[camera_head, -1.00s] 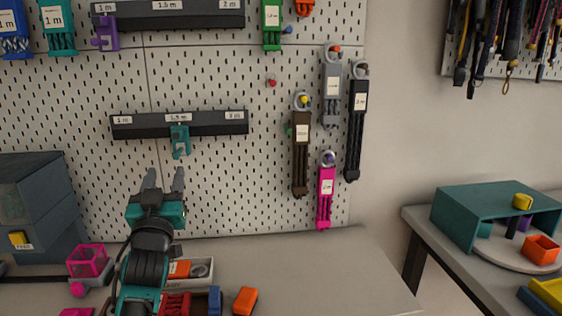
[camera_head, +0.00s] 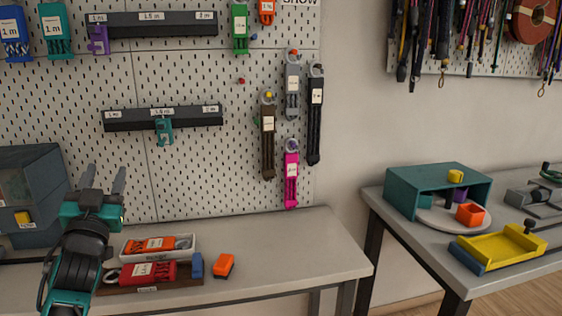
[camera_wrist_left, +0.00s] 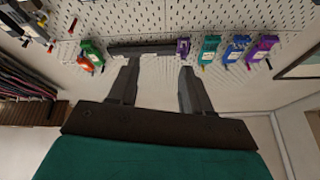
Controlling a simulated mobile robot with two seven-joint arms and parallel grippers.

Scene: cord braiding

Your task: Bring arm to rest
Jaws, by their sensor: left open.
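My left gripper (camera_head: 103,180) is at the lower left of the head view, its two fingers pointing up and apart, with nothing between them. It is in front of the white pegboard and above the workbench (camera_head: 300,245). In the left wrist view, the open fingers (camera_wrist_left: 156,88) also stand apart and empty, with the pegboard beyond them. My right gripper is not in view.
The pegboard (camera_head: 190,170) bears two dark rails (camera_head: 190,117) and several hanging cords. A white tray (camera_head: 187,253) and an orange block (camera_head: 223,265) lie on the bench. A second table (camera_head: 450,270) at right holds a teal shelf (camera_head: 400,198). The bench's right part is clear.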

